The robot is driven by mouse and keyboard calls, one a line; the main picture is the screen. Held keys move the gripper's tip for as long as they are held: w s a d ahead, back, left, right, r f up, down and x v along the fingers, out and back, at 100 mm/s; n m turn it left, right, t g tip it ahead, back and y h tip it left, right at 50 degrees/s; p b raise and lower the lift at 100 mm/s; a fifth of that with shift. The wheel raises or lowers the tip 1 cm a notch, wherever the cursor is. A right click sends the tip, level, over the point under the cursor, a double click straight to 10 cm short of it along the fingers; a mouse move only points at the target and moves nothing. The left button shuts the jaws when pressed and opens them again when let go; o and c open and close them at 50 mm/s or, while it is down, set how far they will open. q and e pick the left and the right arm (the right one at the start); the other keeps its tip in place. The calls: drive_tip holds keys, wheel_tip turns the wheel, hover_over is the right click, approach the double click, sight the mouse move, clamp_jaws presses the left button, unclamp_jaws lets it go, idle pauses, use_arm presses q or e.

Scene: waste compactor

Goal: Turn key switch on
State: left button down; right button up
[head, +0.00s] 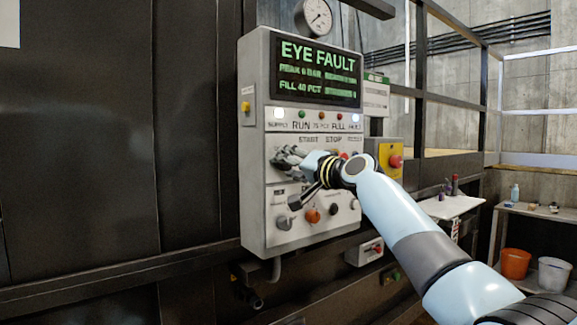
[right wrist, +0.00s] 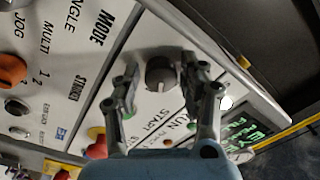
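The grey control panel (head: 262,170) stands in the middle of the head view. My right gripper (head: 281,158) is at its left middle, left of the START label. In the right wrist view my right gripper (right wrist: 160,68) is open, with one finger on each side of a round grey ridged knob (right wrist: 160,76). Gaps show between knob and fingers. The knob sits between the MODE and START labels; I cannot read its own label or tell for sure that it is the key switch. In the head view the gripper hides it. My left gripper is not in view.
A lower row holds a grey selector (head: 284,222), an orange knob (head: 312,215) and a black knob (head: 333,209). A red emergency button (head: 396,161) on yellow is to the right. The screen (head: 316,72) reads EYE FAULT. Free space lies left of the panel.

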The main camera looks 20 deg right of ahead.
drive_tip(key=shift+o, duration=0.7)
drive_tip(key=v, duration=1.2)
